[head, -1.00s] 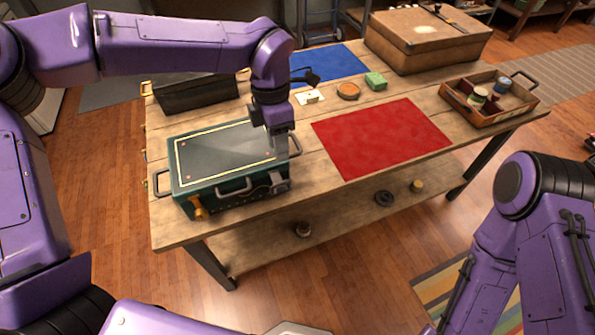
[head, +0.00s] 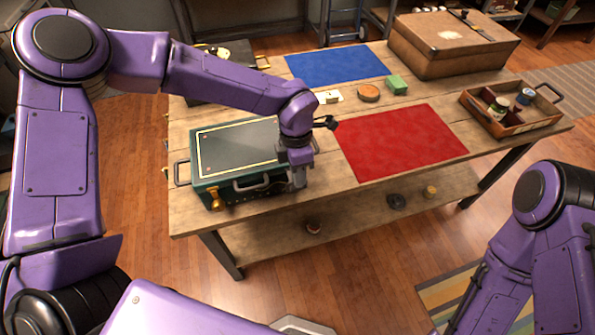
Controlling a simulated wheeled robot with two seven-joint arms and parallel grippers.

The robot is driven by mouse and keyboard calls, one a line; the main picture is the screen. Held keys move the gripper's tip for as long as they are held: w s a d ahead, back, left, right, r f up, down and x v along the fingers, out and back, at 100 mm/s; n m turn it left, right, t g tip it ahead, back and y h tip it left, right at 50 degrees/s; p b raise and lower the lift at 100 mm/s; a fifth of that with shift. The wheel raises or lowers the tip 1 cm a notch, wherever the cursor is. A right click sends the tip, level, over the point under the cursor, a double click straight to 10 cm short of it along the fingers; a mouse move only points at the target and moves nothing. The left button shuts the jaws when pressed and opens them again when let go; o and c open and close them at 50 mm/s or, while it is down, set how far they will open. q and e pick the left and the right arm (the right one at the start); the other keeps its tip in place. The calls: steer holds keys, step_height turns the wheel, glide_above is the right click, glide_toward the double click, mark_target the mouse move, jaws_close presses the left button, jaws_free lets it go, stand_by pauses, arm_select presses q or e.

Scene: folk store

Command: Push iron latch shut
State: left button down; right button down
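A dark green case (head: 238,150) with a gold line around its lid sits on the left part of the wooden table, lid down. A brass latch (head: 214,198) hangs at the left of its front, and a handle (head: 251,184) is in the middle. My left gripper (head: 299,178) points down at the front right corner of the case, where the iron latch is. The gripper covers the iron latch, so its position and any contact cannot be told. Whether the fingers are open or shut is unclear. My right gripper is outside the view.
A red mat (head: 400,141) lies right of the case and a blue mat (head: 334,63) behind. A green block (head: 397,85) and a round wooden piece (head: 368,94) lie between them. A tray (head: 511,110) and a brown box (head: 450,45) stand at the right.

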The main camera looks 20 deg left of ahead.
arm_select(q)
steer(key=shift+s+d+f+t+y+b, duration=0.1)
steer(key=shift+s+f+t+y+b, duration=0.15)
steer(key=shift+f+t+b, duration=0.35)
step_height(320, 180, down, 9)
steer(key=t+y+b, duration=0.9)
steer(key=t+b, duration=0.4)
steer(key=b, duration=0.8)
steer(key=shift+w, duration=0.1)
steer(key=c, duration=1.2)
jaws_free()
steer(key=shift+w, duration=0.1)
